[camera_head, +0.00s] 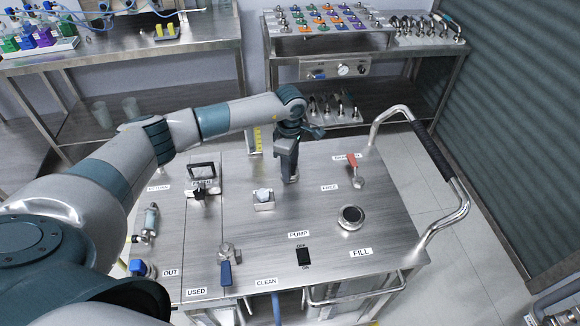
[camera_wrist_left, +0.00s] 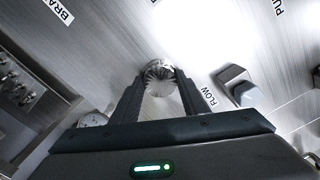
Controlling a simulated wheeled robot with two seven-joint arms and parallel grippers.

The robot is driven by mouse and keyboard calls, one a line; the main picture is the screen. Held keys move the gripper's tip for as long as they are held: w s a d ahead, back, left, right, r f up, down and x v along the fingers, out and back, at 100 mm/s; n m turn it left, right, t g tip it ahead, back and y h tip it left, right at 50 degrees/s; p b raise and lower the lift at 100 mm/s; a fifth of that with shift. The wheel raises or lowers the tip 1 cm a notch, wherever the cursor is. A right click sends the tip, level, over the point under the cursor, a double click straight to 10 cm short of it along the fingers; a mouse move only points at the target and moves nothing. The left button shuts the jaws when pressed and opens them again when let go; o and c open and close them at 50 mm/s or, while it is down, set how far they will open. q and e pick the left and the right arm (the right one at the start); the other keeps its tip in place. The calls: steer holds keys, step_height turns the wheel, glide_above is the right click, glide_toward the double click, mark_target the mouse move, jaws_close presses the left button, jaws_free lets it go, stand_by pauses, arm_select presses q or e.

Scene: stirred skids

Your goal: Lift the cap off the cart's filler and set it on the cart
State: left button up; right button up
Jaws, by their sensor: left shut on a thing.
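The cart (camera_head: 320,205) is a brushed-metal deck with a bent handle on its right. The filler (camera_head: 351,217) beside the FILL label shows a metal ring around a dark round centre, with no cap on it. My left gripper (camera_head: 290,178) points down over the back middle of the deck, left of and behind the filler. In the left wrist view its fingers (camera_wrist_left: 160,95) are shut on a ribbed round metal cap (camera_wrist_left: 158,73). In the head view the gripper hides the cap; I cannot tell whether it touches the deck. My right gripper is not in view.
A red-handled brake lever (camera_head: 352,168) stands right of my gripper. A flow fitting (camera_head: 263,200) sits front left of it, and also shows in the wrist view (camera_wrist_left: 238,86). A pump switch (camera_head: 304,257) and a blue-handled valve (camera_head: 226,268) are nearer. Bare deck surrounds the gripper.

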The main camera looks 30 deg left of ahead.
arm_select(q)
steer(key=shift+f, duration=0.2)
steer(key=o, duration=1.2)
steer(key=shift+r, duration=0.15)
steer(key=shift+r+p, duration=1.3)
steer(key=shift+r, duration=2.1)
